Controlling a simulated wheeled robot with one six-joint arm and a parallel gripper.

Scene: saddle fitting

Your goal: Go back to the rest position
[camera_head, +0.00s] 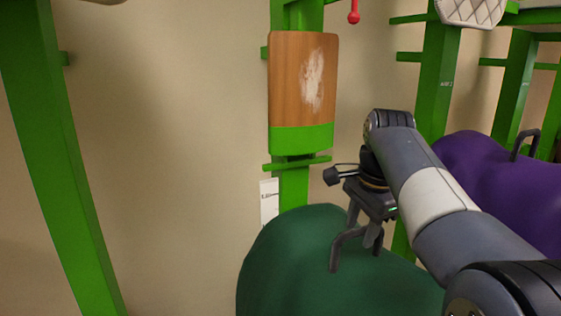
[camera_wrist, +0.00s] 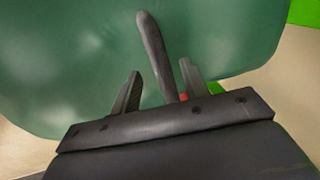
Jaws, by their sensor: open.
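My gripper (camera_head: 358,246) hangs from the arm over the green saddle (camera_head: 290,265) in the head view. In the wrist view my gripper (camera_wrist: 160,70) is open, with one finger on each side of a dark upright handle (camera_wrist: 152,42). The handle stands against the green saddle (camera_wrist: 60,60), with gaps to the fingers. A small red spot shows near the right finger's base. In the head view the arm and gripper cover part of the saddle's right side.
A purple saddle (camera_head: 480,175) with a dark handle (camera_head: 524,145) is at the right. Green posts (camera_head: 50,130) stand along the beige wall. A wooden board (camera_head: 290,85) with a white smear is on the middle post. The wall area left of it is clear.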

